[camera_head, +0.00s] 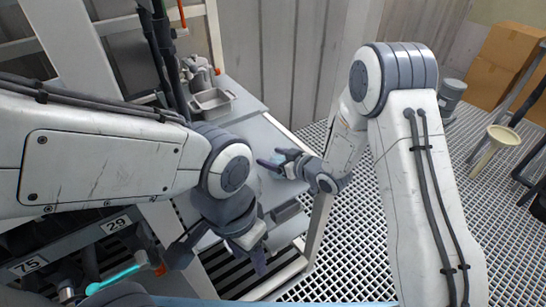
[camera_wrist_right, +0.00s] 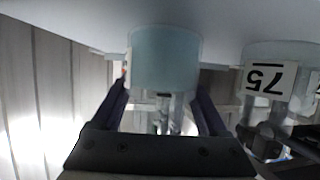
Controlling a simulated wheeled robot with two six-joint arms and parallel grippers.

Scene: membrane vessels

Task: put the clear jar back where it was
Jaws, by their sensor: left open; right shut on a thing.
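The clear jar (camera_wrist_right: 163,58) is a pale blue see-through cylinder in the right wrist view. It sits between the two dark fingers of my right gripper (camera_wrist_right: 163,100), which is shut on it. In the head view my right gripper (camera_head: 273,165) is over the grey bench, and only a small bluish bit of the jar (camera_head: 277,158) shows. I cannot tell whether the jar touches a surface. My left gripper (camera_head: 220,258) is open and empty, low in the head view in front of the bench.
In the right wrist view another pale vessel with a "75" label (camera_wrist_right: 270,78) stands right of the held jar. A metal tray (camera_head: 212,101) stands at the back of the bench (camera_head: 236,125). Grating floor lies to the right.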

